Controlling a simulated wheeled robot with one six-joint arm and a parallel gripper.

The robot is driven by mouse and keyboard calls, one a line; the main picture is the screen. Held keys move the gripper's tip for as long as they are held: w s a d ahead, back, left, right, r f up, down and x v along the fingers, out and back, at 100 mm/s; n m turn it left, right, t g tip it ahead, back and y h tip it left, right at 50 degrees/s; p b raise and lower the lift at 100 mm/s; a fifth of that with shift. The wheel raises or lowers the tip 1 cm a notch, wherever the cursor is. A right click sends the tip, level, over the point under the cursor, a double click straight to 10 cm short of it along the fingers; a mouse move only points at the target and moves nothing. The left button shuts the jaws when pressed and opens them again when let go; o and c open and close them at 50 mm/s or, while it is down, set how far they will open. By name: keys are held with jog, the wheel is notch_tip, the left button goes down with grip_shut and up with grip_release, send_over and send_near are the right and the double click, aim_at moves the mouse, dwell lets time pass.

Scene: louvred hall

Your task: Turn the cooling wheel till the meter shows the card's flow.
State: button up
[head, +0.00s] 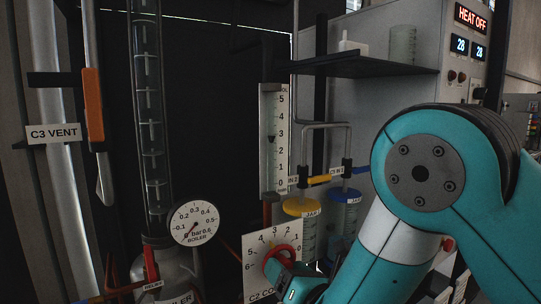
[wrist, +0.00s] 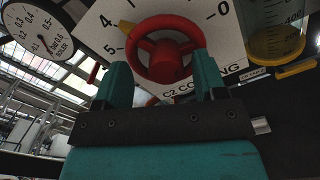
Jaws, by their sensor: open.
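The red cooling wheel (head: 276,255) is on a white plate (head: 251,277) marked C2 COOLING, low in the head view. The upright tube meter (head: 271,140) has a scale from 0 to 5, with a dark float near 3. I see no card with a flow value.
A round boiler gauge (head: 195,223) stands left of the plate. Yellow-lidded (head: 301,208) and blue-lidded (head: 345,197) jars are right of the meter, under a dark shelf (head: 366,65). An orange-handled C3 VENT lever (head: 93,100) is at left. A panel (head: 471,18) reads HEAT OFF.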

jog(key=b+v, duration=0.5)
jog(key=shift+s+d+f, duration=0.1)
jog(key=shift+d+f, duration=0.05)
jog(key=shift+d, duration=0.2)
jog(key=shift+s, duration=0.1)
